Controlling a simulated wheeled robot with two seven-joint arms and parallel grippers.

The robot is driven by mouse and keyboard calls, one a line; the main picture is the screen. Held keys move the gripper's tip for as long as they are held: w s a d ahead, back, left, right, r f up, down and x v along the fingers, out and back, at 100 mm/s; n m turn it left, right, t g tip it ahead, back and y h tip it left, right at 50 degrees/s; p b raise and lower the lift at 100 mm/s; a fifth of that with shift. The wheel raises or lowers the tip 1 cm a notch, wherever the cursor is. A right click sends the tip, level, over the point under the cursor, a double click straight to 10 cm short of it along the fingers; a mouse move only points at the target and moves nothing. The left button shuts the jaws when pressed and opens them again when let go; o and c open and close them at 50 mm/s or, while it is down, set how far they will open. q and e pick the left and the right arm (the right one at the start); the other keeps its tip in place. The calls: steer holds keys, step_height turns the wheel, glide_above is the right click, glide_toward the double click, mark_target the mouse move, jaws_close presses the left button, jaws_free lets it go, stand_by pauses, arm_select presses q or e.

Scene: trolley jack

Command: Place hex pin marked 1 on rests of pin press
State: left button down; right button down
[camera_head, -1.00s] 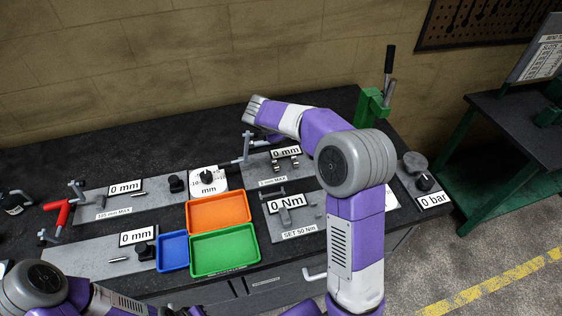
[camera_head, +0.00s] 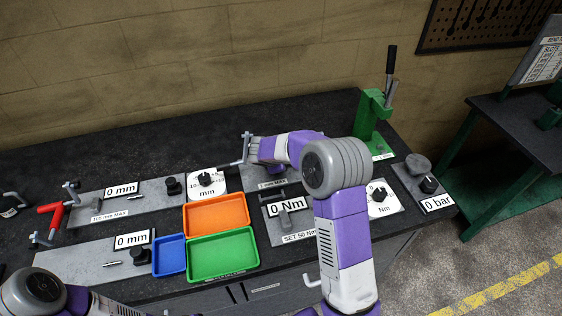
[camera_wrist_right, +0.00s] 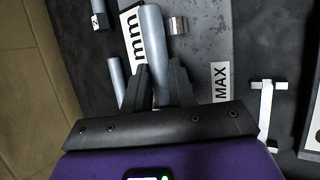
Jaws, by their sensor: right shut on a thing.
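A short shiny cylinder (camera_wrist_right: 178,25) is on the plate beyond the fingers. A piece marked 2 (camera_wrist_right: 99,14) is at the upper left. In the head view my arm hides the rests. My left gripper is out of view.
A grey crank bar (camera_head: 246,149) stands close to the right gripper. Orange (camera_head: 215,214), green (camera_head: 222,252) and blue (camera_head: 170,256) trays lie in front. A green lever press (camera_head: 371,115) stands at the back right. The torque plate (camera_head: 275,232) lies in front of my forearm.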

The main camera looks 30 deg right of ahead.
steer(key=shift+f, duration=0.15)
steer(key=c, duration=0.9)
jaws_free()
steer(key=shift+c, duration=0.2)
